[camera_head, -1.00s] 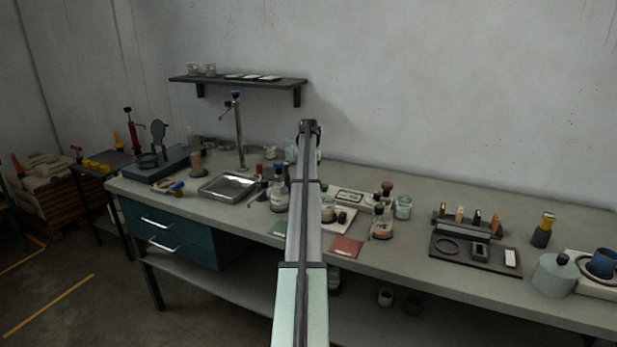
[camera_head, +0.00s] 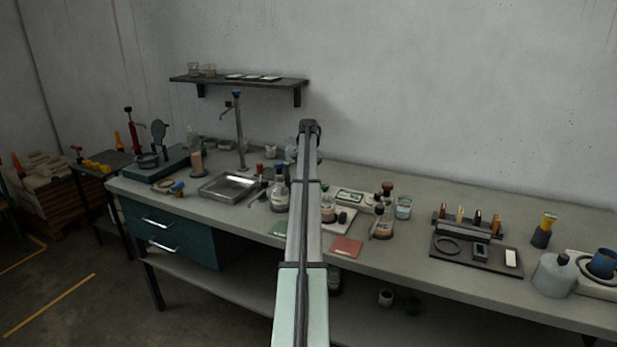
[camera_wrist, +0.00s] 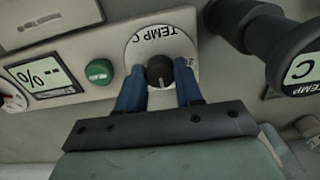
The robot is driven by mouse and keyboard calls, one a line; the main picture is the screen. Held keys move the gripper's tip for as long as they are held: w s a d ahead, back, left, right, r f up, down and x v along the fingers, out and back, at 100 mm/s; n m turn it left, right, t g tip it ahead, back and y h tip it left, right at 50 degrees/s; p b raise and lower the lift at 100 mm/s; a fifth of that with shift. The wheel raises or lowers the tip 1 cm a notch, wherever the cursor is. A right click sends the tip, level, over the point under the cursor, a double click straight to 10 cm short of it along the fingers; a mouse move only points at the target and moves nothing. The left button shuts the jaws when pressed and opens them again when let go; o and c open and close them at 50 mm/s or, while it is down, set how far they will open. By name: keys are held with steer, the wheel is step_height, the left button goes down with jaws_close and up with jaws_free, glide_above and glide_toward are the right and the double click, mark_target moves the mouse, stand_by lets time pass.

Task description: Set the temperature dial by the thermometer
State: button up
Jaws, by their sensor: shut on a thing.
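In the wrist view the temperature dial is a dark round knob (camera_wrist: 160,71) on a white round plate marked TEMP C (camera_wrist: 146,48). My gripper (camera_wrist: 160,82) is shut on this knob, with one blue finger on each side. In the head view my arm hides the gripper and the dial.
A green button (camera_wrist: 99,71) and a display marked % (camera_wrist: 42,76) sit left of the dial. On the bench (camera_head: 440,200) stand a metal tray (camera_head: 229,199), several flasks and a dark rack (camera_head: 476,255). A wall shelf (camera_head: 238,80) hangs behind.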

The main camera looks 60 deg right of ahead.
steer(key=o, duration=1)
steer(key=shift+o, duration=0.2)
step_height(320, 180, up, 14)
steer(key=shift+f, duration=0.1)
stand_by(0.3)
